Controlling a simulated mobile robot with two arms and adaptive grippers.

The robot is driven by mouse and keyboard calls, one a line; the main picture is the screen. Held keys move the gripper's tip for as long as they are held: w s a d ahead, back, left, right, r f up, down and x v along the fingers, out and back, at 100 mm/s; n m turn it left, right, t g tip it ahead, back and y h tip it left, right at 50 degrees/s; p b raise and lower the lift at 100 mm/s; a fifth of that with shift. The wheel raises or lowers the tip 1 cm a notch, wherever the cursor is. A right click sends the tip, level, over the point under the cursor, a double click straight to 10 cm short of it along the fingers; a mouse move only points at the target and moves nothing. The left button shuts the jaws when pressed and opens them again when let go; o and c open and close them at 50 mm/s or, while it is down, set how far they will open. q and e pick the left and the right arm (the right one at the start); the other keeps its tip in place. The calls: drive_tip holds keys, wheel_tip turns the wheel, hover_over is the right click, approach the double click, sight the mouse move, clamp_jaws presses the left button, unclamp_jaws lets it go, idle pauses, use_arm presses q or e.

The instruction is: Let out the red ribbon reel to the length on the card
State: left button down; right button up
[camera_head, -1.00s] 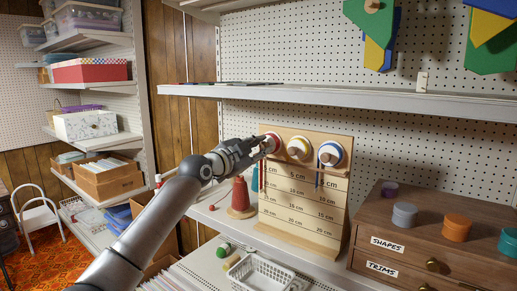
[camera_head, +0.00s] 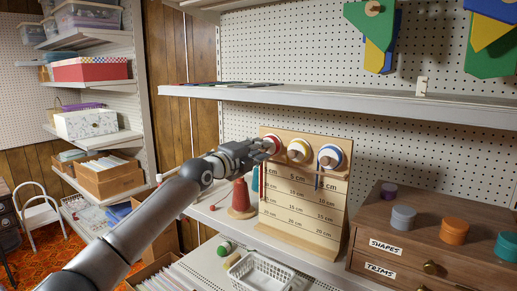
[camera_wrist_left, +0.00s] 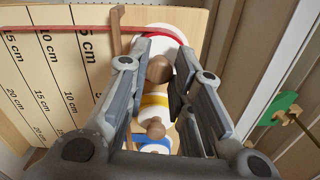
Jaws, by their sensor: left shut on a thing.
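The red ribbon reel (camera_head: 271,143) is at the left on the upright wooden board (camera_head: 301,222). My left gripper (camera_wrist_left: 163,80) is shut on its round wooden knob (camera_wrist_left: 159,69), between the two fingers. The gripper (camera_head: 262,147) covers part of the reel in the head view. The red ribbon (camera_wrist_left: 65,29) runs off the reel along the printed scale, past the 5 cm and 10 cm labels; its end is out of the wrist view. A white-faced yellow reel (camera_head: 299,149) and blue reel (camera_head: 331,156) sit beside it. I cannot make out a length card. My right gripper is not in view.
A red cone (camera_head: 240,197) stands close left of the board. A white basket (camera_head: 262,272) is in front below. A drawer cabinet (camera_head: 440,236) with several coloured discs stands at right. A white shelf (camera_head: 340,98) runs above the board.

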use_arm(q)
drive_tip(key=shift+f+m, duration=0.1)
drive_tip(key=shift+m, duration=0.5)
drive_tip(key=c, duration=1.3)
unclamp_jaws()
drive_tip(key=shift+o, duration=0.2)
drive_tip(key=v, duration=1.2)
